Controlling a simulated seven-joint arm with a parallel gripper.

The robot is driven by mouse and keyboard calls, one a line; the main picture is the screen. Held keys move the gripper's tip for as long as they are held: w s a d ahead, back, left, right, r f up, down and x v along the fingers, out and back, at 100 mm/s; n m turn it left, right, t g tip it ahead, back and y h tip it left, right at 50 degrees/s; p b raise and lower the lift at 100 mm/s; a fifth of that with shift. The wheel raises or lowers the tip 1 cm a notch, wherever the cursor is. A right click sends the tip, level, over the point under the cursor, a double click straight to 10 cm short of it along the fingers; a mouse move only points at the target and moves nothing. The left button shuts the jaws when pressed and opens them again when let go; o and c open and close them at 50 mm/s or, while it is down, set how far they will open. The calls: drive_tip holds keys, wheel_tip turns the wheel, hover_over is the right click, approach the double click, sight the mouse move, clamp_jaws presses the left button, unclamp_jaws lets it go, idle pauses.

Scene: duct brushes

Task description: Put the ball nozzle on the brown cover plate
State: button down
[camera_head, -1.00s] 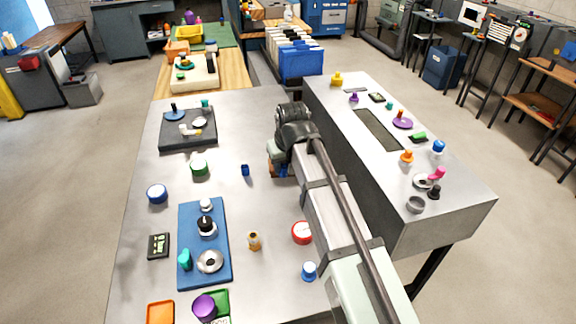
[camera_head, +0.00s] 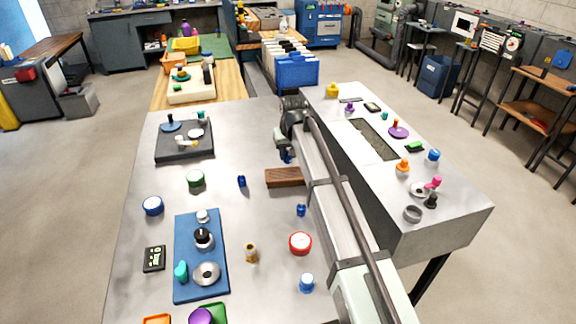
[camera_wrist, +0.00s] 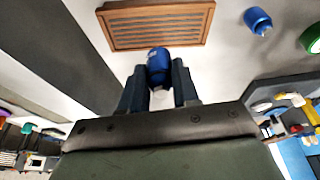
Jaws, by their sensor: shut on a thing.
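The brown cover plate (camera_head: 284,177) is a flat slatted rectangle lying on the grey table, left of my arm. It also shows at the top of the wrist view (camera_wrist: 158,24), with its slats up and nothing on it. My gripper (camera_wrist: 159,72) is shut on a small blue piece with a rounded end, which I take as the ball nozzle (camera_wrist: 158,60). In the head view my gripper (camera_head: 286,151) is just beyond the plate, with a bit of the blue nozzle (camera_head: 288,157) showing below it. The nozzle appears apart from the plate.
Similar small blue pieces stand left of the plate (camera_head: 241,181) and in front of it (camera_head: 301,210). A red-rimmed round gauge (camera_head: 300,243) and a blue tray (camera_head: 202,285) with parts lie nearer. A raised grey bench (camera_head: 440,205) stands right of my arm.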

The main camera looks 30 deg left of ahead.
drive_tip(key=shift+f, duration=2.6)
drive_tip(key=shift+f, duration=0.15)
drive_tip(key=c, duration=0.8)
unclamp_jaws()
drive_tip(key=v, duration=1.2)
